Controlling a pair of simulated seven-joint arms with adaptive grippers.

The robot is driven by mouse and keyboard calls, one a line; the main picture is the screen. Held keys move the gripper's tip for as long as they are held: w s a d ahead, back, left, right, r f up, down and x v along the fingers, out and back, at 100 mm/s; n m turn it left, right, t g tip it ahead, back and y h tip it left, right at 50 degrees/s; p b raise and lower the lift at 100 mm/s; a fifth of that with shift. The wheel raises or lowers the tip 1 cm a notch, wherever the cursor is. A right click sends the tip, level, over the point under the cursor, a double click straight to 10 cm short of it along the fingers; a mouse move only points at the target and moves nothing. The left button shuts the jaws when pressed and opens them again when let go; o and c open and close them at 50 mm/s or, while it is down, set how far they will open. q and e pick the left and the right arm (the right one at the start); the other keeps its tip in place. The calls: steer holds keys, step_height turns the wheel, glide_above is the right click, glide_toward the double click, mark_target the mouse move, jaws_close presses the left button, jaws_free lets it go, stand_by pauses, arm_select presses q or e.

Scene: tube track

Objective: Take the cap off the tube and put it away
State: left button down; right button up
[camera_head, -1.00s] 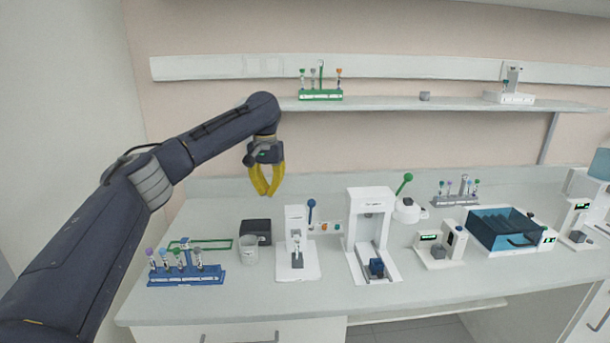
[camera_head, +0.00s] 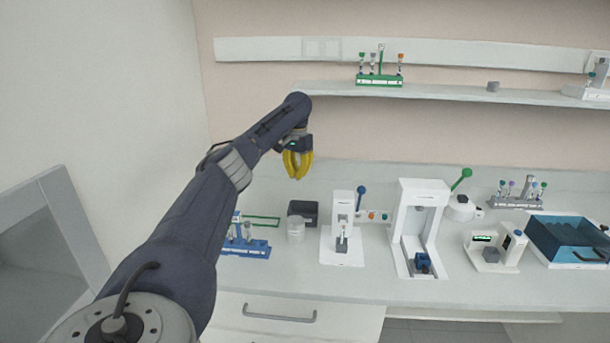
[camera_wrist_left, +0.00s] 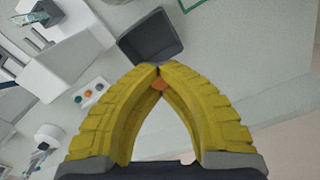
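My left gripper (camera_head: 297,176) hangs in the air above the back left of the bench. In the left wrist view its yellow fingers (camera_wrist_left: 159,70) meet at the tips, with a small orange cap (camera_wrist_left: 159,84) between them. A dark open box (camera_head: 303,212) lies below the gripper; it also shows in the left wrist view (camera_wrist_left: 150,40), just beyond the fingertips. A tube (camera_head: 342,240) stands upright in the white stand with a blue-knobbed lever (camera_head: 342,218); its top is too small to make out. My right gripper is not in view.
A blue tube rack (camera_head: 247,251) is partly hidden by my left arm. A taller white machine (camera_head: 420,225) stands to the right. A shelf (camera_head: 450,94) with a green rack (camera_head: 380,80) hangs above.

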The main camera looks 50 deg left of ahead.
arm_select(q)
steer(key=shift+w+d+f, duration=0.1)
steer(key=shift+f, duration=2.65)
steer(key=c, duration=2.1)
jaws_free()
steer(key=o, duration=0.6)
steer(key=shift+r, duration=0.1)
step_height(320, 180, up, 12)
steer(key=shift+f, duration=0.1)
